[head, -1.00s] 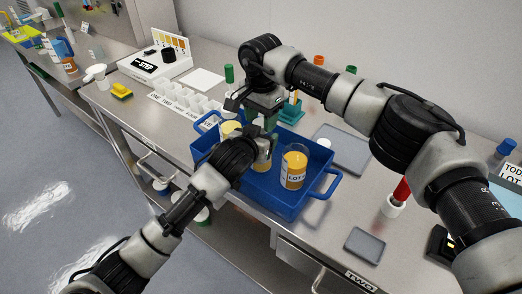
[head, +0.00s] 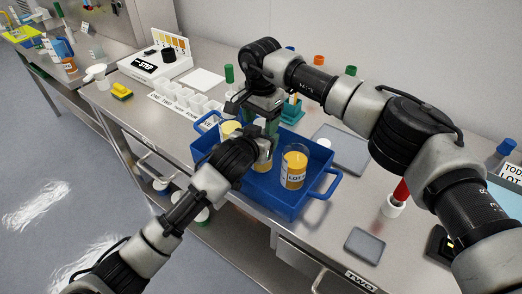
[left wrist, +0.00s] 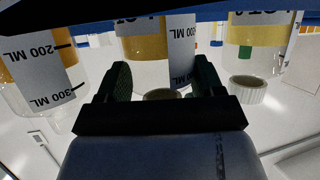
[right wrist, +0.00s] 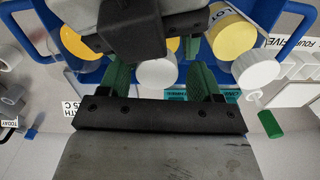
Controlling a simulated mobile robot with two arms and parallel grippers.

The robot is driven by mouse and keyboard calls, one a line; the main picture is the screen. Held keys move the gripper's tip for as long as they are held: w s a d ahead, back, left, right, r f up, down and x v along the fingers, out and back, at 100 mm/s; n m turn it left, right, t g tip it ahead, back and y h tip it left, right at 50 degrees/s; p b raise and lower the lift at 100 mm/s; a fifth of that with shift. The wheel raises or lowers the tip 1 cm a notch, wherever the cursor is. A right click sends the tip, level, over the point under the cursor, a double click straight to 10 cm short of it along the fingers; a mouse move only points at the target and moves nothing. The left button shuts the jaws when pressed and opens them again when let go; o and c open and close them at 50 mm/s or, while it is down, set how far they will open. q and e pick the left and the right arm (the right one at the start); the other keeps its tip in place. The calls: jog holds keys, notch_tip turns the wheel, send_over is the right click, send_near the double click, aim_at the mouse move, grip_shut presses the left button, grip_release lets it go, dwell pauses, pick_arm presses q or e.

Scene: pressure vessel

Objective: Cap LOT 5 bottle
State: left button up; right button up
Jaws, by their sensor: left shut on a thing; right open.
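The blue tray (head: 290,205) holds several bottles with yellow contents. The right-hand bottle (head: 294,170) stands upright with a LOT label whose number I cannot read surely. My left gripper (left wrist: 160,82) is shut on the middle bottle (left wrist: 150,45), which is partly hidden in the head view (head: 262,164). My right gripper (head: 262,122) is open above that bottle, pointing down. In the right wrist view, a round white cap (right wrist: 157,73) shows between its fingers (right wrist: 155,80). I cannot tell whether the cap touches the bottle.
White cups (head: 185,98) stand in a row behind the tray, left of my right gripper. A teal rack (head: 292,110) is just behind the tray. A grey flat plate (head: 342,150) lies right of it. A red-topped item in a white holder (head: 394,204) stands further right.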

jog(key=shift+r, duration=2.2)
jog(key=shift+r, duration=0.1)
jog(key=shift+c, duration=0.9)
notch_tip(320, 180, up, 7)
jog(key=shift+r, duration=0.2)
jog(key=shift+c, duration=1)
jog(key=shift+f, duration=0.15)
notch_tip(320, 180, down, 12)
jog(key=shift+r, duration=0.1)
